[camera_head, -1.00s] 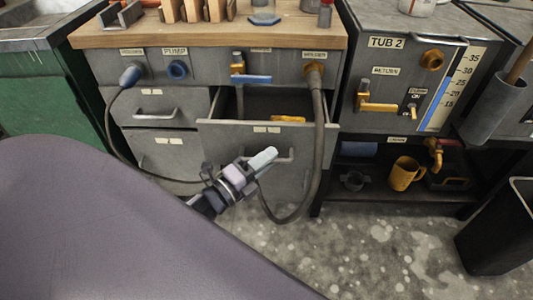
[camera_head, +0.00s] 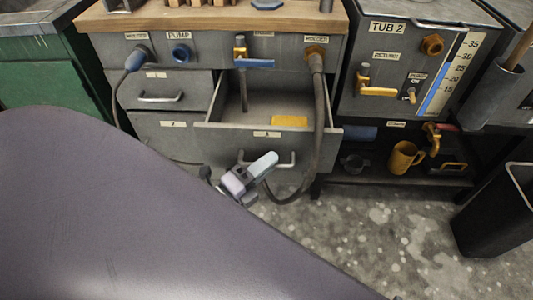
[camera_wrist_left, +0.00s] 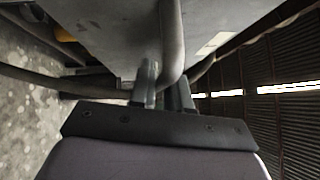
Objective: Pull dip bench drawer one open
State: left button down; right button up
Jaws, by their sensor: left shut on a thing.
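Drawer one (camera_head: 225,140) of the grey dip bench is partly pulled out, so its inside shows from above. Its front carries a small label and a curved metal bar handle (camera_head: 288,160). My left gripper (camera_head: 256,166) is at the left part of this handle. In the left wrist view the handle (camera_wrist_left: 171,35) runs between the two fingers of my left gripper (camera_wrist_left: 164,92), which are shut on it. A yellow-orange piece (camera_head: 289,121) lies in the drawer. My right gripper is not in view.
A dark hose (camera_head: 319,115) hangs from the bench front across the drawer's right side. A blue-handled valve (camera_head: 252,63) sits above the drawer. Shut drawers (camera_head: 160,90) are at the left. A shelf with a yellow mug (camera_head: 402,157) and a black bin (camera_head: 500,215) stand right. Some floor is clear.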

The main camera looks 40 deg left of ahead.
pick_arm(q)
jog(key=c, duration=1.2)
grip_release()
jog(key=v, duration=0.7)
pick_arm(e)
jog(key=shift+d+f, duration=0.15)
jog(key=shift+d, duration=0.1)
pick_arm(q)
jog(key=shift+s, duration=0.1)
